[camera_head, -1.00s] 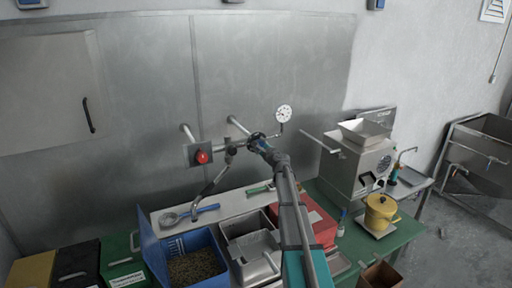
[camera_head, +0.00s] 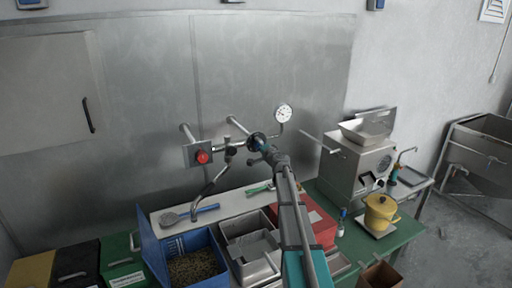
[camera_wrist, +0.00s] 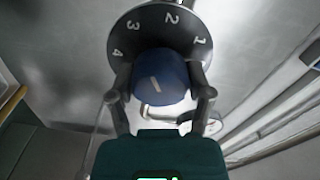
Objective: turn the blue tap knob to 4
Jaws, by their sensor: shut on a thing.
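The blue tap knob (camera_wrist: 165,68) sits in front of a dark round dial (camera_wrist: 178,14) in the wrist view. The dial shows the numbers 1 to 4, with 4 at the left and 1 at the right. A short white mark on the knob slants towards the upper left; I cannot tell exactly which number it meets. My gripper (camera_wrist: 160,82) is shut on the knob, one finger on each side. In the head view the dial (camera_head: 256,141) is on the wall pipe, and my gripper (camera_head: 264,149) meets it from the lower right.
A pressure gauge (camera_head: 283,113) stands right of the dial. A red button (camera_head: 202,157) on a grey box and a bent spout (camera_head: 212,182) are to the left. Below are a blue bin (camera_head: 150,243), a steel sink and a red box (camera_head: 322,226). A grinder (camera_head: 362,168) stands right.

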